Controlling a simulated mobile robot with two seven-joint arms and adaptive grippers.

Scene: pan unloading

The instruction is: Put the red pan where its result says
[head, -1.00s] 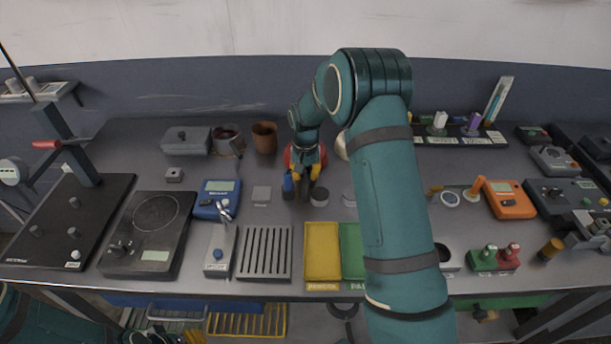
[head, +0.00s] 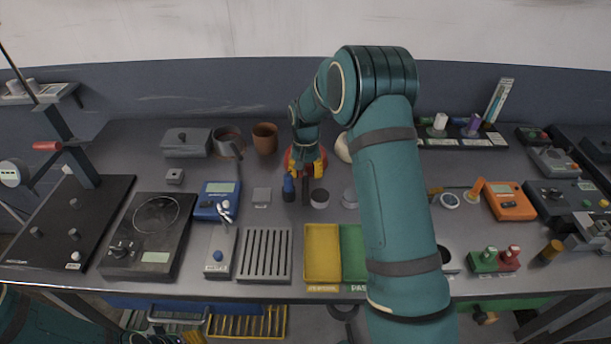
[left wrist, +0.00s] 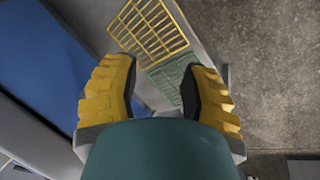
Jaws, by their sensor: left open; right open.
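A red round thing (head: 289,160), likely the red pan, sits on the bench near the middle of the head view. My right gripper (head: 306,172) is in front of and over it and hides most of it. The gripper is open, its yellow fingers pointing down. A dark bar (head: 306,192), perhaps the pan's handle, shows just in front of the fingers; I cannot tell if they touch it. A yellow tray (head: 322,250) and a green tray (head: 353,250), with front labels, stand nearer. My left gripper (left wrist: 160,95) is open and empty below the bench level.
A blue meter (head: 218,200), slotted rack (head: 265,253) and black scale (head: 150,235) are left. An orange meter (head: 510,200) is right. My right arm hides part of the bench.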

